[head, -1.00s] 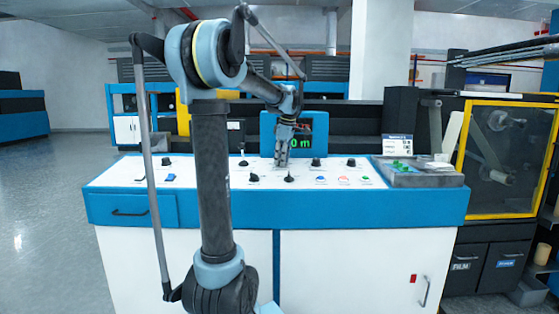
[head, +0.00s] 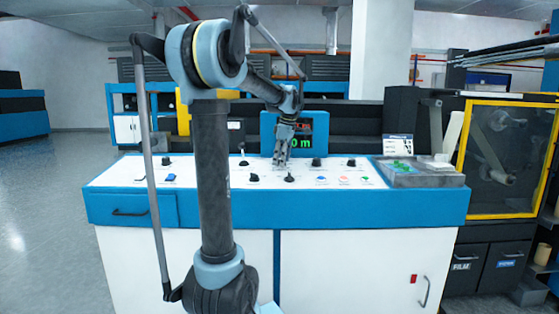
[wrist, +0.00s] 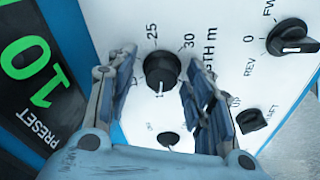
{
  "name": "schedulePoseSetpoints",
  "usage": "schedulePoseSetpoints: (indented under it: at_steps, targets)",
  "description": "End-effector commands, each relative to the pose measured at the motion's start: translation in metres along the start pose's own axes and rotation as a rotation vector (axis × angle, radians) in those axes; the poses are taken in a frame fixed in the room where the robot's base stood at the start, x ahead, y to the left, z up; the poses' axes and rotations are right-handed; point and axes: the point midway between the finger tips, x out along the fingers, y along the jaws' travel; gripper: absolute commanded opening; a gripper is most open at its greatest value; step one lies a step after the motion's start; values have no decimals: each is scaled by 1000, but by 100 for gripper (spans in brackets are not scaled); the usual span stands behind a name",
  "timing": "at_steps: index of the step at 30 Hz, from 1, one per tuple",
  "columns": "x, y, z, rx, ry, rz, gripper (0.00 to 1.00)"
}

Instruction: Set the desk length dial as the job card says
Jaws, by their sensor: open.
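The length dial (wrist: 162,72) is a round black knob on the white desk panel, with 25 and 30 printed near it and lettering ending in "TH m". Its white mark points toward the bottom of the wrist view, away from 25 and 30. My gripper (wrist: 160,66) is open, with one finger on each side of the knob; I cannot tell whether they touch it. In the head view my gripper (head: 282,160) hides the dial. A desk display (wrist: 40,75) reads PRESET 10, partly cut off. A white card (head: 397,144) stands at the desk's right; its text is unreadable.
A FWD/0/REV knob (wrist: 292,37) and a smaller knob (wrist: 252,120) are close to the right finger. Another small knob (wrist: 167,140) lies between the fingers' bases. A grey tray (head: 425,180) with green items is at the desk's right end.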

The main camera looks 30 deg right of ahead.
Motion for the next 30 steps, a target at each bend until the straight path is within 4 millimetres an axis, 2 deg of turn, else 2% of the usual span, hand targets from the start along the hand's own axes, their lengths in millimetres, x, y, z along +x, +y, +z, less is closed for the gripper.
schedulePoseSetpoints:
  at_steps: [5, 19, 24, 30]
  targets:
    - [-16, 0, 0, 1, -1, 0, 48]
    - [-97, 1, -2, 1, -1, 0, 48]
    - [-112, 2, -2, 0, -1, 0, 48]
    - [-117, 2, -2, -1, 0, 0, 48]
